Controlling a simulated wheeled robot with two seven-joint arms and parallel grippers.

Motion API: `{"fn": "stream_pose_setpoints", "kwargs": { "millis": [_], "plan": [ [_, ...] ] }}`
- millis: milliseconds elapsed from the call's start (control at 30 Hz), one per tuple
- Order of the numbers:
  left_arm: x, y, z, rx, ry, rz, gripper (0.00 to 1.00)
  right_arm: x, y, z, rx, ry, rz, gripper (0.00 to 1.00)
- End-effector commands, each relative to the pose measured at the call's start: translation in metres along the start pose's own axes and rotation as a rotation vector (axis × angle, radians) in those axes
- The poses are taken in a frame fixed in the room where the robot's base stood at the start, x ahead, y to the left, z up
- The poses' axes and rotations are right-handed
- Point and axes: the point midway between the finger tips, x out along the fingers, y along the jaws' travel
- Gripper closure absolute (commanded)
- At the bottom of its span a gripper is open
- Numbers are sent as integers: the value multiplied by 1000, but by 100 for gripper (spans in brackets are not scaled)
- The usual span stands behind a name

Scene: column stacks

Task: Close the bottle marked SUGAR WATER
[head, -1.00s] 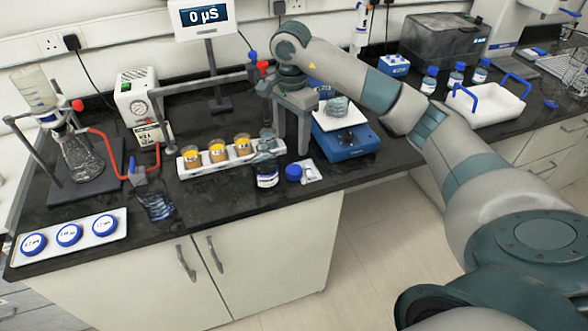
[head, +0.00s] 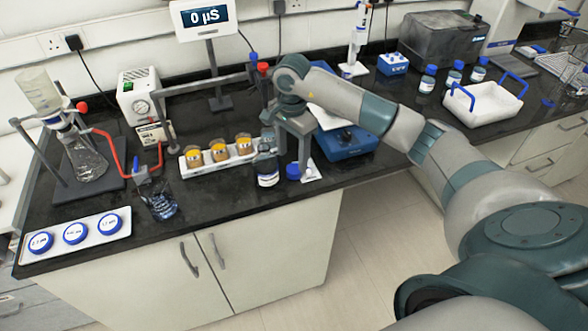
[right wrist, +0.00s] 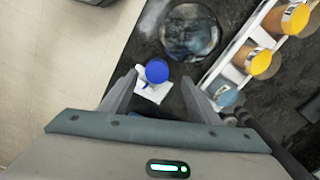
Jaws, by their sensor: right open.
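The bottle (head: 267,170) stands open and upright at the bench's front, dark-shouldered with a white label too small to read. In the right wrist view it appears to be the large round glassy shape (right wrist: 190,28) seen from above. A blue cap (head: 293,171) lies on a white wipe (head: 312,173) just right of the bottle. The cap also shows in the right wrist view (right wrist: 157,71). My right gripper (head: 292,156) is open and points down above the cap. In the wrist view its fingers (right wrist: 158,88) stand on either side of the cap's line, empty. My left gripper is out of view.
A white rack (head: 205,168) with orange-filled cups stands close behind and left of the bottle. A blue balance (head: 345,144) is right of the wipe, partly behind my arm. A glass beaker (head: 160,205) and a tray of blue lids (head: 70,238) are left.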

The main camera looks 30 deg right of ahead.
Motion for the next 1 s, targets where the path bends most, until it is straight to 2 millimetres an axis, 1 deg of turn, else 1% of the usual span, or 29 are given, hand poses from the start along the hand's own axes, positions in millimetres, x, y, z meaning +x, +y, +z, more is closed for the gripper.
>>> {"fn": "stream_pose_setpoints", "kwargs": {
  "millis": [33, 200, 300, 433, 567, 933, 967, 1000],
  "plan": [
    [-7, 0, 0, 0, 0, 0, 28, 1, 2, 0, 0, 0, 2, 44],
    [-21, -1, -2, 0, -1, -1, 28, 17, 6, 0, 1, -2, 3, 44],
    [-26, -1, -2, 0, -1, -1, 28, 30, 6, 0, 0, -2, 3, 44],
    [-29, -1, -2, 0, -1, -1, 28, 41, 6, -1, 1, 0, 1, 44],
    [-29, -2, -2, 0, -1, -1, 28, 43, 5, -1, 0, 0, -1, 44],
    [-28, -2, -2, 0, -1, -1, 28, 43, 5, -1, 0, 0, -1, 44],
    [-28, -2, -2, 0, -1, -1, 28, 43, 5, -1, 0, 0, -1, 49],
    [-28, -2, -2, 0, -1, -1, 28, 43, 5, -1, 0, 0, -1, 58]
  ]
}}
